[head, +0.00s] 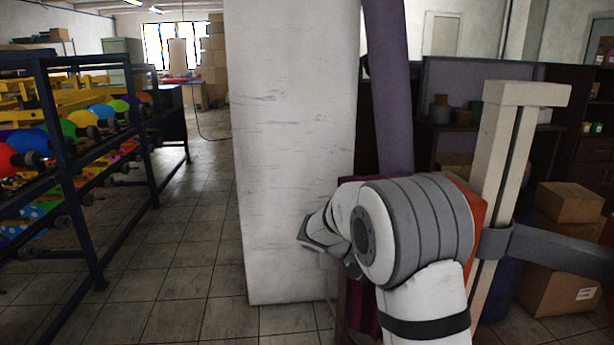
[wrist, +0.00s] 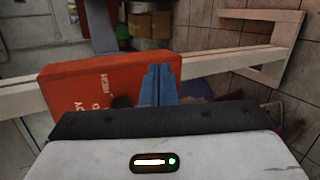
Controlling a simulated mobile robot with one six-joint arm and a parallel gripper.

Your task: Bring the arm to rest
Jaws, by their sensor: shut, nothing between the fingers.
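My arm is folded in front of the head camera, in the lower right of the head view. My gripper's blue fingers (wrist: 160,84) show in the wrist view, closed together with nothing between them. In the head view the fingers cannot be made out behind the folded arm links.
A white pillar (head: 290,150) stands just beyond my arm, with a purple post (head: 388,90) beside it. Cardboard boxes (head: 568,203) are stacked at the right. The tiled floor (head: 185,240) between rack and pillar is clear.

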